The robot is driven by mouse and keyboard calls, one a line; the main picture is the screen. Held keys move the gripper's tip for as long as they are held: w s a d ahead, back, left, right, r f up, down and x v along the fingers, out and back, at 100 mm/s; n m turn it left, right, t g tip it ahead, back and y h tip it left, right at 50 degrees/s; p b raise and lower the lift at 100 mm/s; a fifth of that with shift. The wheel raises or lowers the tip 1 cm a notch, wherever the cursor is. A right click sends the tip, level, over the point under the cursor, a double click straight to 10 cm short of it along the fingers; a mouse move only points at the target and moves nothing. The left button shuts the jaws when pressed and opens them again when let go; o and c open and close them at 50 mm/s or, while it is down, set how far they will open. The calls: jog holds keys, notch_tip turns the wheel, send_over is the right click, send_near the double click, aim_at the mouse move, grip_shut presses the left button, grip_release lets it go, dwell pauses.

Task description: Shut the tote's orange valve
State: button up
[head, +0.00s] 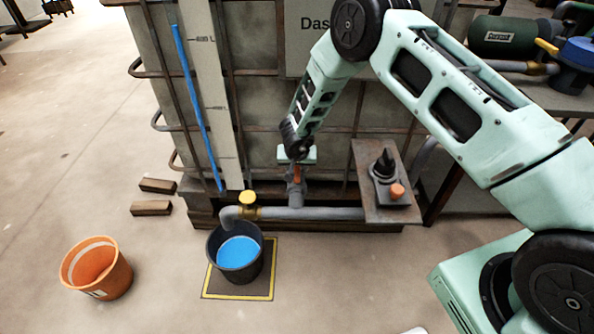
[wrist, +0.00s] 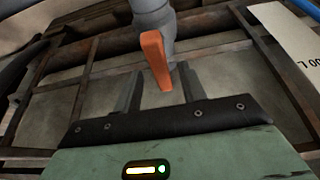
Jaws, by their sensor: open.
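The tote (head: 262,60) is a large caged tank with a blue level strip on its front. Its orange valve handle (head: 296,173) is low at the front, on the grey outlet above the pipe, partly hidden by my gripper. In the wrist view the orange handle (wrist: 155,60) hangs from a grey fitting, its free end between my two fingers. My gripper (wrist: 160,88) is open, with a gap visible on each side of the handle; I cannot tell whether either finger touches it. In the head view my gripper (head: 297,158) is just above the outlet.
A grey pipe (head: 310,213) with a yellow valve (head: 247,199) ends over a black bucket (head: 236,262) of blue liquid on a yellow-edged mat (head: 225,292). A panel (head: 368,190) with a black knob stands close right. An orange bucket (head: 95,268) is on clear floor left.

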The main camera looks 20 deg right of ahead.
jog(key=shift+x, duration=0.8)
grip_shut()
